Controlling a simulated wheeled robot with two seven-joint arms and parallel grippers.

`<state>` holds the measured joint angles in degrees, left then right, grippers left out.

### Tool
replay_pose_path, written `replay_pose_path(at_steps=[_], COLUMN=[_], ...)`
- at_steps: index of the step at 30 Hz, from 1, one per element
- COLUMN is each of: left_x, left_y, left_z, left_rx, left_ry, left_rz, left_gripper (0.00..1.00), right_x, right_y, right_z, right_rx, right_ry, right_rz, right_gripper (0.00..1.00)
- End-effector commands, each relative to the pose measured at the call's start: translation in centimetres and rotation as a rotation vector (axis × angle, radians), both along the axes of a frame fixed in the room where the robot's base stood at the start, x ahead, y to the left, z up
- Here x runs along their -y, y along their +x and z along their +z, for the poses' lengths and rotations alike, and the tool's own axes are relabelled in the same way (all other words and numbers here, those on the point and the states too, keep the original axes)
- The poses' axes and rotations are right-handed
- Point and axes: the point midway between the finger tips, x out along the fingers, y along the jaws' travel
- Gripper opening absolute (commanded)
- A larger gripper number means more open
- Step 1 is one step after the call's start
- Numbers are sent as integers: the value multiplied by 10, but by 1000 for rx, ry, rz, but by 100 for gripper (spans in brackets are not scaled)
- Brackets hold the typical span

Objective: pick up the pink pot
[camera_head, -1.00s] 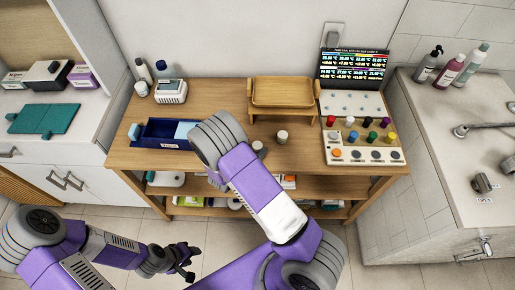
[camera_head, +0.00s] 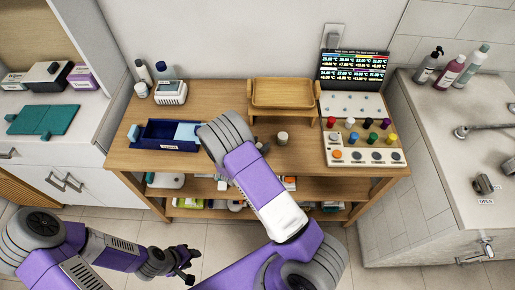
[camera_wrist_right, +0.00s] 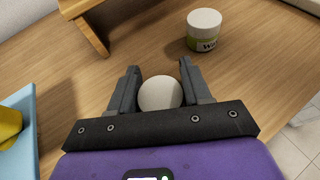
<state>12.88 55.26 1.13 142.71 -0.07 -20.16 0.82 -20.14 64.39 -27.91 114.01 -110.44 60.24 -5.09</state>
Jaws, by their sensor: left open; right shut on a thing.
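In the right wrist view, a small pot with a round pale top (camera_wrist_right: 160,93) stands between the two fingers of my right gripper (camera_wrist_right: 160,88), which is shut on it. Its side is hidden, so I cannot tell whether it is pink. In the head view my right gripper (camera_head: 262,148) is over the table's middle, mostly covered by my arm. A second pot (camera_wrist_right: 204,31) with a white lid and a green-and-white label stands apart, beyond the right finger; it also shows in the head view (camera_head: 282,138). My left gripper (camera_head: 187,266) is open and empty, low in front of the table.
A blue tray (camera_head: 143,141) is on the table's left. A wooden stand (camera_head: 256,108) is at the back. A panel with coloured knobs (camera_head: 337,141) fills the right end. Bare tabletop lies around the second pot.

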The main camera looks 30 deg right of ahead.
Motion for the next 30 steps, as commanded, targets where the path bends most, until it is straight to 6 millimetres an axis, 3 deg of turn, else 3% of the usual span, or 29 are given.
replay_pose_path(at_steps=[7, 19, 26, 30], left_x=[0, 0, 0, 0], left_y=[0, 0, 0, 0], left_z=[3, 20, 22, 22], left_rx=[0, 0, 0, 0], left_ry=[0, 0, 0, 0], left_rz=[0, 0, 0, 0], left_gripper=[43, 43, 43, 43], right_x=[0, 0, 0, -11], right_y=[1, 0, 0, 0], right_z=[13, 87, 101, 110], right_rx=[2, 4, 0, 1], right_ry=[0, 2, 0, 2], right_rz=[0, 0, 2, 60], right_gripper=[19, 19, 19, 19])
